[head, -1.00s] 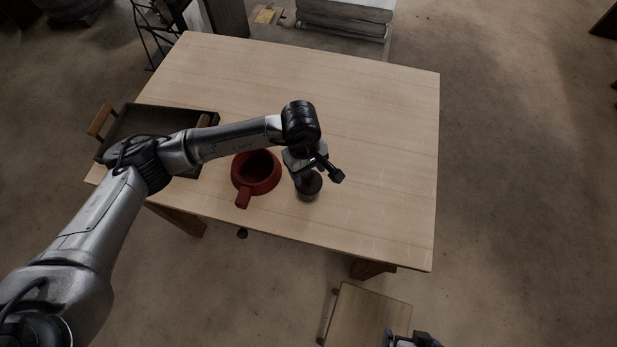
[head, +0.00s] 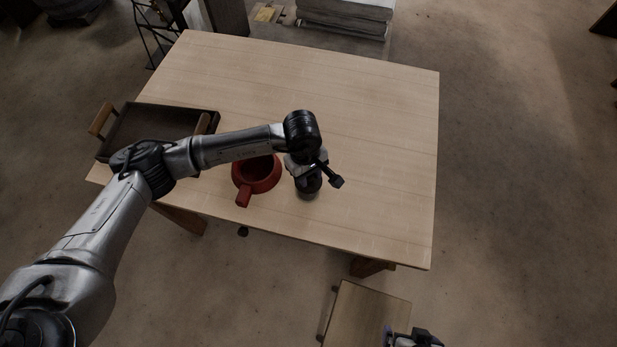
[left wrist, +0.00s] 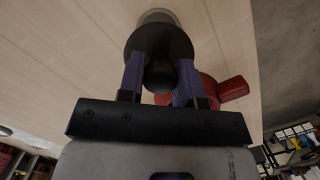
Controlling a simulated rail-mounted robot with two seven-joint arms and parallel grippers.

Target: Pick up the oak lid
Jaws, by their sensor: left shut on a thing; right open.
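The oak lid (left wrist: 160,40) looks like a dark brown disc with a round knob (left wrist: 159,76) in the left wrist view. A pale round vessel rim shows just beyond it; whether the lid touches it I cannot tell. In the head view the lid (head: 309,187) is partly hidden under my left gripper (head: 308,176), near the table's front edge. My left gripper (left wrist: 160,82) is shut on the lid's knob, one finger on each side. My right gripper (head: 414,339) is open at the bottom edge of the head view, partly cut off, away from the lid.
A red pan (head: 257,173) with a short handle stands close to the left of the lid. A dark tray (head: 128,158) with wooden handles sits at the table's left. The wooden table (head: 370,130) is clear behind and right. A small stool (head: 365,315) stands in front.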

